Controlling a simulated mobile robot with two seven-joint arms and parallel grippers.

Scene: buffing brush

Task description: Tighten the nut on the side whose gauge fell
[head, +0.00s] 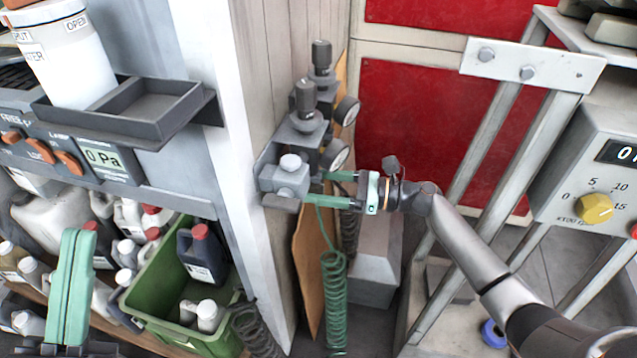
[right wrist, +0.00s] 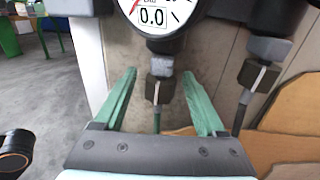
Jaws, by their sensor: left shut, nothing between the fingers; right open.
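Two regulators with round gauges, a far one (head: 346,110) and a near one (head: 335,153), stand on the wall at the centre of the head view. In the right wrist view one gauge (right wrist: 152,14) reads 0.0. A dark hex nut (right wrist: 158,90) sits below it on a hose, and a second nut (right wrist: 258,76) is to its right. The second nut's gauge is out of that view. My right gripper (right wrist: 159,76) is open, its green fingers on either side of the first nut, with gaps showing. My left gripper (head: 75,238) is shut and empty at lower left.
A green crate (head: 178,325) with bottles stands below left. A grey tray shelf (head: 150,105) and a 0 Pa display (head: 103,158) are above it. A coiled green hose (head: 333,300) hangs below the regulators. A metal frame (head: 500,140) stands at right.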

